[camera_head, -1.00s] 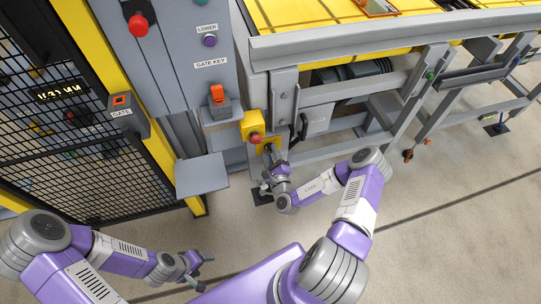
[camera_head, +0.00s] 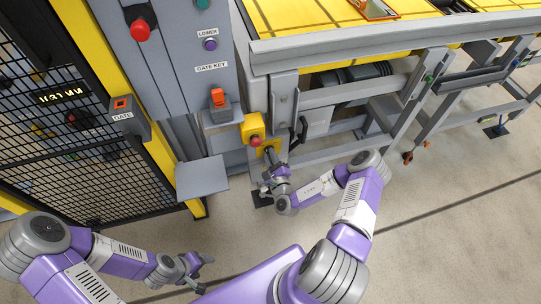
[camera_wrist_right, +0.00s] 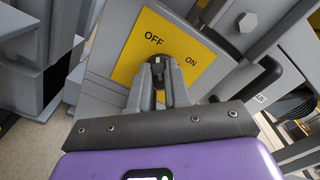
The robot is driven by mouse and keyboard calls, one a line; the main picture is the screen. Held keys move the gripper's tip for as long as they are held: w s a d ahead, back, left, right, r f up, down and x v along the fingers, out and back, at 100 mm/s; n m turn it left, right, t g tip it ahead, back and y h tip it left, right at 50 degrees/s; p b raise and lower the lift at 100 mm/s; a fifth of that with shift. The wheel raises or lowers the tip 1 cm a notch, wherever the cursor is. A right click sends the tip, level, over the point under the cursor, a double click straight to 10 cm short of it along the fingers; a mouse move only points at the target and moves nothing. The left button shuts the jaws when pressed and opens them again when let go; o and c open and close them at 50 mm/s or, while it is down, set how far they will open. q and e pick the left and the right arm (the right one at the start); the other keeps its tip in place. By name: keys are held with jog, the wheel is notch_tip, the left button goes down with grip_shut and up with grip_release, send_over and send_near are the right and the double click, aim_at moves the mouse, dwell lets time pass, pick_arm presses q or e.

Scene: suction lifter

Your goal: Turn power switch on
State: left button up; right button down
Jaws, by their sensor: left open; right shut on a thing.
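The power switch (camera_wrist_right: 185,52) is a black rotary knob on a yellow plate (camera_wrist_right: 143,35) marked OFF and ON in the right wrist view. My right gripper (camera_wrist_right: 161,66) is shut on the knob, with its fingers on both sides of the grip. The fingers hide part of the knob, so its exact angle is hard to read. In the head view the yellow plate (camera_head: 270,147) sits low on the conveyor frame, with my right gripper (camera_head: 269,156) against it. My left gripper (camera_head: 203,273) is open and empty above the floor at the bottom.
A yellow box with a red button (camera_head: 256,141) sits just above the switch. A grey shelf (camera_head: 202,176) and the control cabinet (camera_head: 180,75) stand to the left, beside the mesh fence (camera_head: 70,130).

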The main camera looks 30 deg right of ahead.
jog(key=m+p, duration=0.4)
jog(key=p, duration=0.1)
jog(key=shift+s+r+m, duration=0.1)
jog(key=shift+r+m, duration=0.1)
jog(key=shift+m, duration=0.1)
jog(key=m+p, duration=0.2)
jog(key=shift+d+m, duration=0.15)
jog(key=shift+m, duration=0.25)
jog(key=m+p, duration=0.2)
jog(key=m, duration=0.2)
jog(key=shift+d+f, duration=0.15)
jog(key=m+p, duration=0.1)
jog(key=m, duration=0.5)
jog(key=shift+d+f, duration=0.1)
jog(key=c, duration=1.1)
grip_release()
